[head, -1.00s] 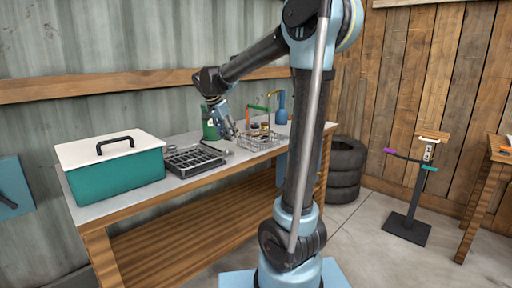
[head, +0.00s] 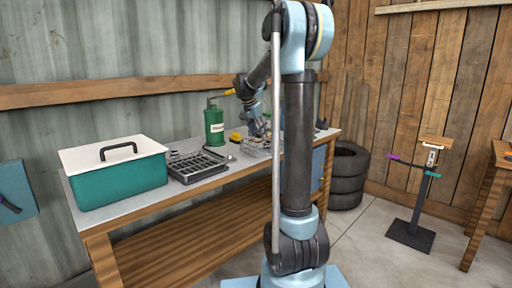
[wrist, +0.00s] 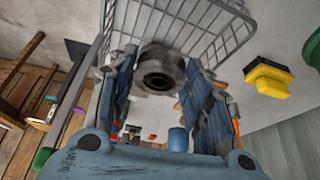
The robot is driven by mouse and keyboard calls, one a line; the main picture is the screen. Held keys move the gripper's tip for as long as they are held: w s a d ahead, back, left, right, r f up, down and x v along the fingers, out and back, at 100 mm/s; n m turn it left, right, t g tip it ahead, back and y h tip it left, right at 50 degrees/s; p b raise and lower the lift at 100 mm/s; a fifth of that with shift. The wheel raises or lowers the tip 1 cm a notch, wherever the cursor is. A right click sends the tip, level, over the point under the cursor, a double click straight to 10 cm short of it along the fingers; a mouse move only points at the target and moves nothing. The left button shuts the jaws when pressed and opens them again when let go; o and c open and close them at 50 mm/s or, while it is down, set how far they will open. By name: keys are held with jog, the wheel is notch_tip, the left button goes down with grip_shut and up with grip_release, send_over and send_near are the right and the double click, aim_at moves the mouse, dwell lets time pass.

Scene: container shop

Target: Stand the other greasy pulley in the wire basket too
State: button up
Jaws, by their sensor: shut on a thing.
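My gripper (wrist: 160,88) is shut on a dark grey, round greasy pulley (wrist: 160,70) with a hollow centre, held between the two ribbed fingers. The wire basket (wrist: 215,22) shows behind and around the pulley in the wrist view. In the head view, the basket (head: 254,149) stands on the bench, and my gripper (head: 258,130) points down over it. I cannot tell whether the pulley touches the basket floor. My arm and gripper hide part of the basket, and I cannot make out another pulley.
A teal box with a white lid (head: 118,178) and a black slotted tray (head: 197,166) stand left on the bench. A green bottle (head: 214,128) and a yellow object (wrist: 268,75) are near the basket. Stacked tyres (head: 346,180) stand beyond the bench.

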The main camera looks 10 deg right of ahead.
jog(key=shift+s+a+f, duration=0.1)
jog(key=shift+f, duration=1.6)
jog(key=shift+s+a+f, duration=0.1)
jog(key=shift+f, duration=1.55)
jog(key=shift+w, duration=0.1)
jog(key=o, duration=1.1)
jog(key=v, duration=1.2)
